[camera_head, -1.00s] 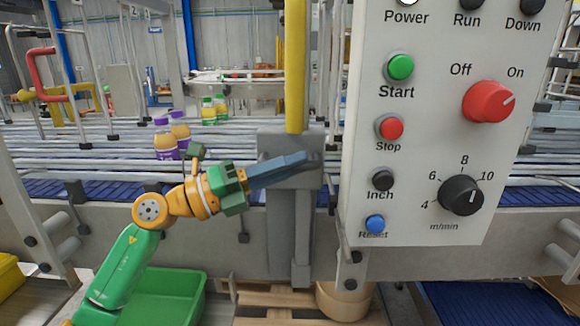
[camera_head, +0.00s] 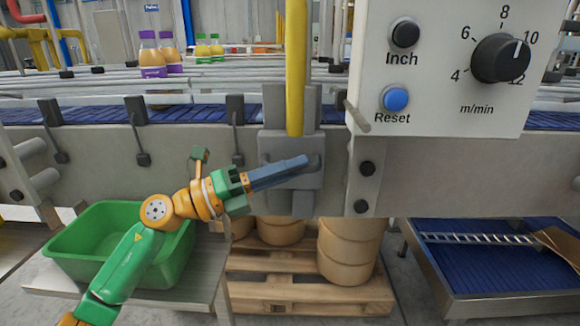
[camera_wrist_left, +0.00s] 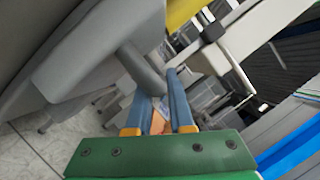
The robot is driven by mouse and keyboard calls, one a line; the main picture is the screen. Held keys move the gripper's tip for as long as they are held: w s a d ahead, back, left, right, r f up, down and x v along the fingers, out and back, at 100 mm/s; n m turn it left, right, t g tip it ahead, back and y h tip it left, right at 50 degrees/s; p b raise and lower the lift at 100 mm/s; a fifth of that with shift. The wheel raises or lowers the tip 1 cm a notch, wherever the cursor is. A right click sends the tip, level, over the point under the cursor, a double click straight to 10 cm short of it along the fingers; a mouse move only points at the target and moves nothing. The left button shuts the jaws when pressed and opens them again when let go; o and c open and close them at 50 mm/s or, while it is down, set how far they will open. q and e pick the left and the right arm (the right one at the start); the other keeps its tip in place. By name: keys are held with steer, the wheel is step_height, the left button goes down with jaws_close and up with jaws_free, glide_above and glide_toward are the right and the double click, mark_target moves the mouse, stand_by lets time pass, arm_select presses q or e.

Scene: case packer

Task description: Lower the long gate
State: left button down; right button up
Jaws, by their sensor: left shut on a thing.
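A tall yellow upright bar (camera_head: 296,70), which looks like the long gate, rises from a grey sliding block (camera_head: 275,150) on the front of the conveyor. The bar also shows in the left wrist view (camera_wrist_left: 182,12). A grey handle (camera_wrist_left: 142,70) sticks out from the block in the wrist view. My left gripper (camera_head: 306,162) reaches in from the left, its blue fingers shut on this handle; the fingers partly hide it in the head view. The block sits level with the conveyor's side beam. The bar's top is out of the picture. My right gripper is not in view.
A control panel (camera_head: 440,70) hangs close to the right of the bar. Purple-capped bottles (camera_head: 152,60) stand on the conveyor behind. A green crate (camera_head: 90,215) lies below left, and a wooden pallet (camera_head: 255,290) with round tan containers (camera_head: 350,250) stands below.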

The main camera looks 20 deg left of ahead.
arm_select(q)
steer(key=shift+d+f, duration=0.1)
steer(key=shift+f, duration=0.2)
steer(key=c, duration=1.1)
jaws_free()
steer(key=o, duration=0.3)
steer(key=b+v, duration=0.4)
steer(key=v, duration=0.3)
